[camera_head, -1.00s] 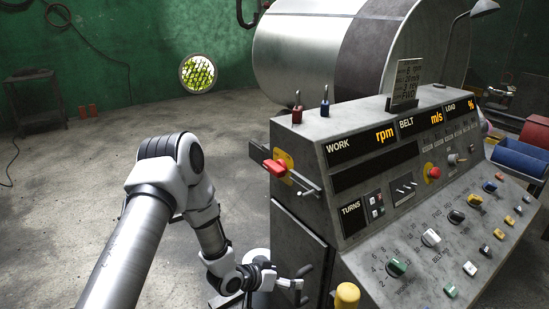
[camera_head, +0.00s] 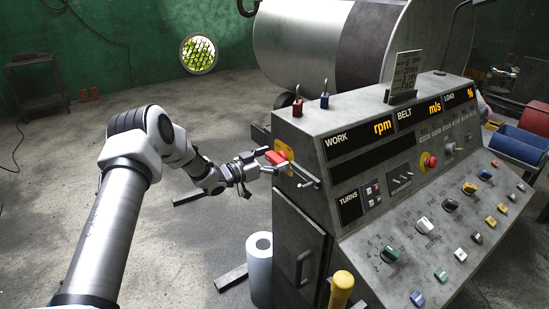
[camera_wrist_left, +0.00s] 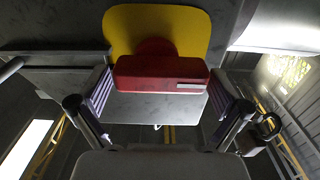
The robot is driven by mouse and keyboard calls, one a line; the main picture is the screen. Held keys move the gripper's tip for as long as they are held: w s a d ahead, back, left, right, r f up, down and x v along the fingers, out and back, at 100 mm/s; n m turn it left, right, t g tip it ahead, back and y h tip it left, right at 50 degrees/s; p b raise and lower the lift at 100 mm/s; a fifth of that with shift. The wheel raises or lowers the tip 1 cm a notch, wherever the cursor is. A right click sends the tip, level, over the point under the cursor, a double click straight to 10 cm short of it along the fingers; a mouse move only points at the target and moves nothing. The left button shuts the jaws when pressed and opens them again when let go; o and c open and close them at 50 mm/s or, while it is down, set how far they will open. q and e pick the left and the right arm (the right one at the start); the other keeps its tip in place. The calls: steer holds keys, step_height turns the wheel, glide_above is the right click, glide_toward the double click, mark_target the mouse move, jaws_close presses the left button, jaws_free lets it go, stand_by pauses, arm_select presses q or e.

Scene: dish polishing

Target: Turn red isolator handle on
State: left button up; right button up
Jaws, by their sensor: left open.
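The red isolator handle (camera_head: 277,157) sits on a yellow plate (camera_head: 287,153) on the left side of the grey control console. In the left wrist view the red handle (camera_wrist_left: 162,75) lies crosswise in front of the yellow plate (camera_wrist_left: 185,25), with a pale strip near its right end. My left gripper (camera_head: 262,163) is at the handle. In the left wrist view its open fingers (camera_wrist_left: 162,98) stand one on each side of the handle, with a small gap visible at the left finger. My right gripper is not in view.
The console (camera_head: 400,180) has several knobs and displays on its top. A metal lever (camera_head: 303,176) sticks out just right of the handle. A white roll (camera_head: 259,270) stands on the floor below. A large metal drum (camera_head: 310,45) is behind.

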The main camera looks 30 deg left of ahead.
arm_select(q)
steer(key=shift+a+f, duration=0.1)
steer(key=c, duration=0.9)
steer(key=shift+c, duration=0.2)
steer(key=shift+m, duration=0.4)
steer(key=m+b, duration=0.2)
steer(key=m, duration=0.2)
steer(key=m+b, duration=0.1)
steer(key=m, duration=0.2)
steer(key=m+b, duration=0.1)
steer(key=m, duration=0.1)
steer(key=shift+s+d+b, duration=0.1)
steer(key=shift+d+b, duration=0.2)
steer(key=shift+b, duration=0.05)
steer(key=m+b, duration=0.3)
steer(key=m, duration=0.1)
steer(key=shift+s+d, duration=0.1)
steer(key=shift+d, duration=0.05)
steer(key=shift+d+f+m+b, duration=0.1)
steer(key=shift+m+b, duration=1.1)
steer(key=shift+m, duration=0.9)
steer(key=o, duration=0.9)
